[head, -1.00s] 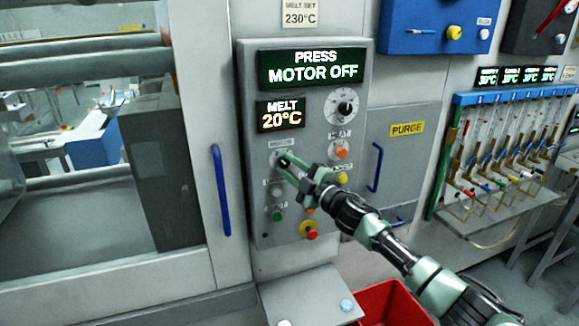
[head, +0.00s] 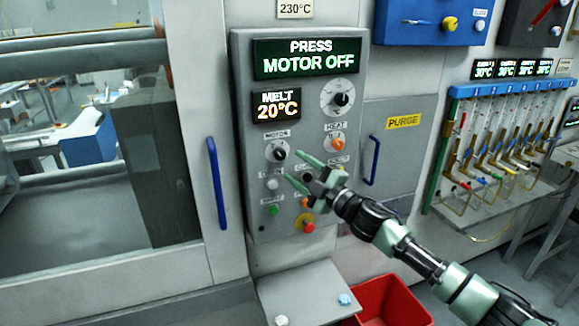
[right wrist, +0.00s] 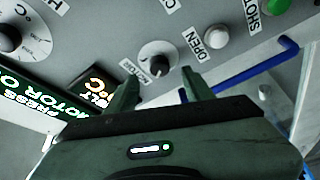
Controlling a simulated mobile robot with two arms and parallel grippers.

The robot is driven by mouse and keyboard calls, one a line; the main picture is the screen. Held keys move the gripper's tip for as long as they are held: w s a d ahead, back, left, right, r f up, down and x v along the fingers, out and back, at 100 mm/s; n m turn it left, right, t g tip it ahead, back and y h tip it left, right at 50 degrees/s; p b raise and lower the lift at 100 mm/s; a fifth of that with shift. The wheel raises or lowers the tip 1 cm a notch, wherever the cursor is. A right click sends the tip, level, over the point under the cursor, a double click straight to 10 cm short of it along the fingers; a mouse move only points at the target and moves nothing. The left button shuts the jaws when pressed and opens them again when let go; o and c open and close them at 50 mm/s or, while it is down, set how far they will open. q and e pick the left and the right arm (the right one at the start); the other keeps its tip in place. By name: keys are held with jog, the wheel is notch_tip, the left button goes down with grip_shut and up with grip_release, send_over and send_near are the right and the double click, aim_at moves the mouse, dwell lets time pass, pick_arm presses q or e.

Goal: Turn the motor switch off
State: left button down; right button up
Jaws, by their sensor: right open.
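The motor switch (head: 277,152) is a black knob on a pale round dial under the MOTOR label on the grey control panel. The display (head: 306,60) above reads PRESS MOTOR OFF. In the right wrist view the motor knob (right wrist: 158,57) lies ahead of and between the fingertips. My right gripper (head: 294,166) is open and empty, just to the lower right of the knob, its fingers apart from it. It also shows in the right wrist view (right wrist: 157,88). My left gripper is not in view.
A blue door handle (head: 217,184) stands left of the panel. A red bin (head: 385,303) is below.

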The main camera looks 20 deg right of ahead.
jog(key=shift+v, duration=1.15)
